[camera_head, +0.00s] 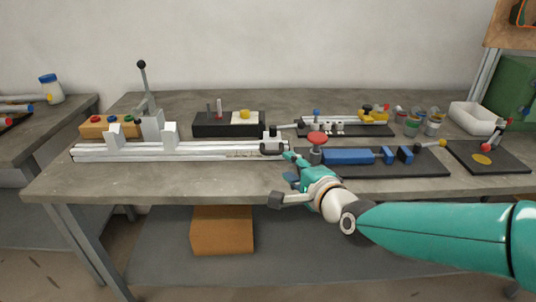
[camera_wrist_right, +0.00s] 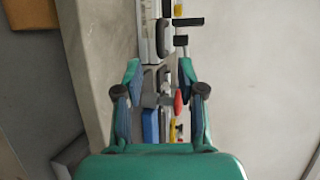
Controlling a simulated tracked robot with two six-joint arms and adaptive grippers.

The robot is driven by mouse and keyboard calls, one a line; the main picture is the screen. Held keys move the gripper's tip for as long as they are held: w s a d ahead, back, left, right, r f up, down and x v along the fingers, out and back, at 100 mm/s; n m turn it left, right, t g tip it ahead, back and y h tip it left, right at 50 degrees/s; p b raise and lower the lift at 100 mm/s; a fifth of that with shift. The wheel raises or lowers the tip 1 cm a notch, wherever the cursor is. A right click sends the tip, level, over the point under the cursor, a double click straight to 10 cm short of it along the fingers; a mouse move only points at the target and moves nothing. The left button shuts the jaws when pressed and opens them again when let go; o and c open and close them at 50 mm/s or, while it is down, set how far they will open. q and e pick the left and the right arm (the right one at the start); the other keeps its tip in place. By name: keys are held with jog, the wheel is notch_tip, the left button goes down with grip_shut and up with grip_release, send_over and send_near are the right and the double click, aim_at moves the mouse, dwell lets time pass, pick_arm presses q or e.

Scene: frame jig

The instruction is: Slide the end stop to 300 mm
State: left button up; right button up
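The long pale rail (camera_head: 165,151) lies along the front left of the bench. The end stop looks to be the small grey and black block (camera_head: 271,143) near the rail's right end. A dark block that may be the same stop shows beside the pale rail in the right wrist view (camera_wrist_right: 163,38). My right gripper (camera_head: 283,179) is open, just in front and right of the rail's end, apart from the block as far as I can tell. In the wrist view its fingers (camera_wrist_right: 159,75) are spread, with grey parts seen beyond them. My left gripper is not in view.
A dark fixture with blue blocks (camera_head: 348,157) and a red knob (camera_head: 317,139) stands right beside my right gripper. Behind are a black tray (camera_head: 228,130) and several cans (camera_head: 412,124). An upright lever (camera_head: 143,85) rises behind the rail. The bench's front strip (camera_head: 150,187) is clear.

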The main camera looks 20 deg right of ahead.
aim_at(271, 154)
jog(key=x, duration=1)
jog(key=shift+w+f+p, duration=0.15)
jog(key=shift+w+p, duration=0.15)
jog(key=shift+w, duration=0.1)
jog(key=c, duration=0.7)
grip_shut()
jog(key=shift+f, duration=0.15)
